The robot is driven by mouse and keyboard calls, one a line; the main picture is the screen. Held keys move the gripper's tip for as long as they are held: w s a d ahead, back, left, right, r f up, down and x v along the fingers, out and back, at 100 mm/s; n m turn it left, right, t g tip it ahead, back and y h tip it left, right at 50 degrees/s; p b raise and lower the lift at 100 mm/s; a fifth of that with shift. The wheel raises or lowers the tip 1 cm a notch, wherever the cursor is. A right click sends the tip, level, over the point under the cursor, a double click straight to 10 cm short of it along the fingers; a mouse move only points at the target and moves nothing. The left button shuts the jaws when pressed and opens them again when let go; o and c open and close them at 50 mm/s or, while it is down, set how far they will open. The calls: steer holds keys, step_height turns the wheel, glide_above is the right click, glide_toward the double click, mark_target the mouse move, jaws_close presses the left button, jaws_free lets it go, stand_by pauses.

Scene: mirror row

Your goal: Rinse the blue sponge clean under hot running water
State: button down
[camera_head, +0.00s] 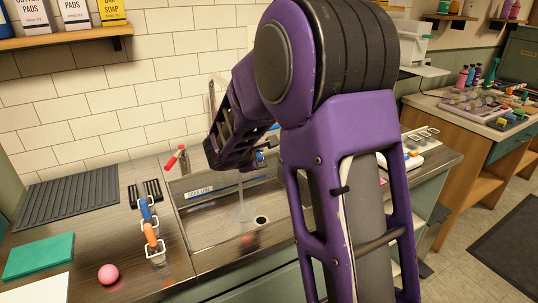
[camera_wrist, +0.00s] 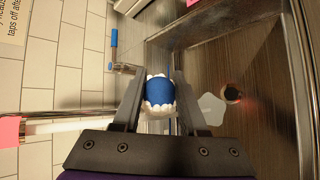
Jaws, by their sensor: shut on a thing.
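In the wrist view the blue sponge (camera_wrist: 160,93) sits between the two dark fingers of my gripper (camera_wrist: 160,80), which is shut on it. White foam rings the sponge's edges. The sink (camera_head: 220,228) has a "SOAK LINE" label on its wall. A pale, thin stream (camera_head: 240,198) falls into it, with a pale splash (camera_wrist: 210,108) on the floor beside the drain (camera_wrist: 232,93). In the wrist view the sponge is left of this splash. A red-handled lever (camera_head: 174,160) stands at the sink's back left. My arm hides most of the gripper in the head view.
On the left counter are a ribbed black mat (camera_head: 70,200), a green pad (camera_head: 40,256), a pink ball (camera_head: 108,274) and handled items (camera_head: 150,234). A tiled wall (camera_head: 100,100) stands behind. A cluttered side bench (camera_head: 490,105) is at the right.

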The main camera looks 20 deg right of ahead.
steer(key=shift+w+a+f, duration=0.3)
steer(key=shift+w+a, duration=0.6)
steer(key=shift+a, duration=0.05)
steer(key=shift+w+a+f, duration=0.25)
steer(key=shift+w+a, duration=0.65)
steer(key=shift+a, duration=0.05)
steer(key=shift+d+b, duration=0.2)
steer(key=shift+b, duration=0.15)
steer(key=shift+w+d, duration=0.1)
steer(key=shift+d, duration=0.1)
steer(key=shift+a+b, duration=0.4)
steer(key=shift+b, duration=0.05)
steer(key=shift+d+b, duration=0.3)
steer(key=shift+d, duration=0.1)
steer(key=shift+a, duration=0.1)
steer(key=shift+a, duration=0.3)
